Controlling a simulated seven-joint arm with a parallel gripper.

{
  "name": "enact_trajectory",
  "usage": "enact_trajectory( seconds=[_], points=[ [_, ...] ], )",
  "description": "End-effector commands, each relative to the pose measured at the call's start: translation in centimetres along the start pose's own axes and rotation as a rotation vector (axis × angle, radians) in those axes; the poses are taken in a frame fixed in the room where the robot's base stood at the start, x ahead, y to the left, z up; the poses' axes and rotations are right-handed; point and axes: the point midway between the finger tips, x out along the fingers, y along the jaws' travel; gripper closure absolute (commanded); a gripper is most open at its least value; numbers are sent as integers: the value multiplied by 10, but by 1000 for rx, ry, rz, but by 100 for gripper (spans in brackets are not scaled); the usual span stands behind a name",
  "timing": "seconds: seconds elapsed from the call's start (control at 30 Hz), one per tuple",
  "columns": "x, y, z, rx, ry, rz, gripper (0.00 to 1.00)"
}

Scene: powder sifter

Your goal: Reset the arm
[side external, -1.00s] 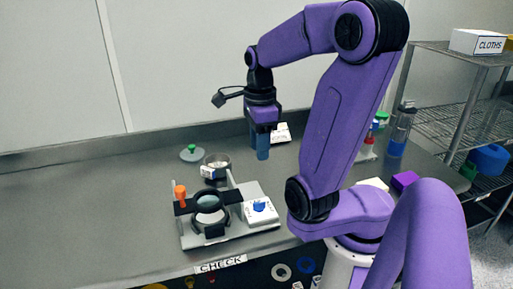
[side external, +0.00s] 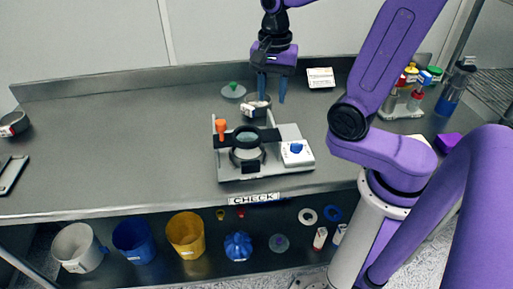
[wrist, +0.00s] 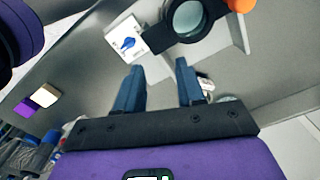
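My arm is raised over the bench. My gripper (side external: 272,92) points down with its two blue fingers apart and nothing between them, and the wrist view also shows the fingers (wrist: 158,85) spread and empty. The sifter machine (side external: 222,173) stands on the bench in front of the gripper, with a black ring holder, an orange knob (side external: 221,126) and a white box with a blue dial (side external: 296,149). A small metal bowl with a white label (side external: 251,112) is just behind the machine, close to the left finger in the side view. I cannot tell how high the fingertips are.
A grey lid with a green knob (side external: 233,91) lies behind, left of the bowl. A white labelled card (side external: 321,77) lies at the right rear. Bottles (side external: 413,92) stand farther right. Bins (side external: 186,234) are on the shelf below. The bench's left middle is clear.

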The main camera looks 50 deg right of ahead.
Motion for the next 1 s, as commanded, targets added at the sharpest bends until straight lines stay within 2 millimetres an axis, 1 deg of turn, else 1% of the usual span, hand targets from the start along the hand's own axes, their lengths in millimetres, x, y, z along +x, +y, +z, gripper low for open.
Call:
enact_trajectory(
  seconds=[0.03, 0.27, 0.47, 0.67, 1.0],
  points=[
    [1, -1, 2, -69, -1, 0, 62],
    [6, -1, 12, -388, -1, -4, 62],
    [10, 5, 23, -666, -2, -6, 62],
    [13, 16, 35, -944, -2, -11, 62],
    [19, 47, 58, -1418, -2, -18, 62]
  ],
)
